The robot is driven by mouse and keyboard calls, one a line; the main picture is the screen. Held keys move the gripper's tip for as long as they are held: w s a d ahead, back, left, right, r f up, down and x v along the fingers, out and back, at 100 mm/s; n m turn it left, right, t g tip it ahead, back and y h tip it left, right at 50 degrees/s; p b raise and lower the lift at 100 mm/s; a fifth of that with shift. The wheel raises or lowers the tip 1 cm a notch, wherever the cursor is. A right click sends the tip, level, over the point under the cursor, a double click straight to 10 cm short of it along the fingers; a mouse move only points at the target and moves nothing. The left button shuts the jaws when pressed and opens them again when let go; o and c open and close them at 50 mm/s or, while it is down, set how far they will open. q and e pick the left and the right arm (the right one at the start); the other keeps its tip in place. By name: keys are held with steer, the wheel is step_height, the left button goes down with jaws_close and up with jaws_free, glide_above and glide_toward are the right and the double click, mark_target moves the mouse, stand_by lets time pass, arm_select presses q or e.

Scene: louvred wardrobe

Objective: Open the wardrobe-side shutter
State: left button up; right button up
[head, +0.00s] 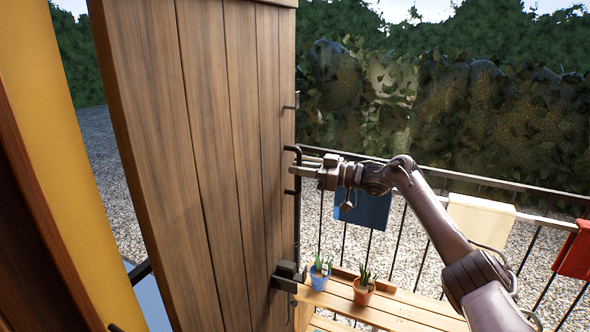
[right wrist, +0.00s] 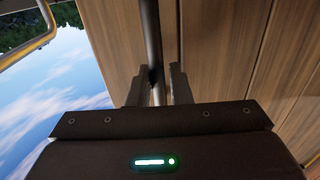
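The shutter (head: 205,130) is a tall panel of brown vertical boards, filling the left middle of the head view. A black vertical bar handle (head: 297,215) stands at its right edge. My right gripper (head: 303,172) is at the upper part of this bar. In the right wrist view, the dark fingers (right wrist: 157,88) stand either side of the dark bar (right wrist: 152,35), with the boards behind. A narrow gap seems to show beside the right finger, so I cannot tell whether they grip. My left gripper is not in view.
A slatted wooden table (head: 410,311) with a blue plant pot (head: 319,281) and an orange plant pot (head: 363,292) stands below my right arm. A black railing (head: 400,236) with hanging cloths runs behind it. A yellow wall (head: 75,170) is at left.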

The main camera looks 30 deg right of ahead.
steer(key=b+v, duration=0.1)
steer(key=v, duration=0.6)
steer(key=shift+b, duration=0.35)
steer(key=shift+a, duration=0.2)
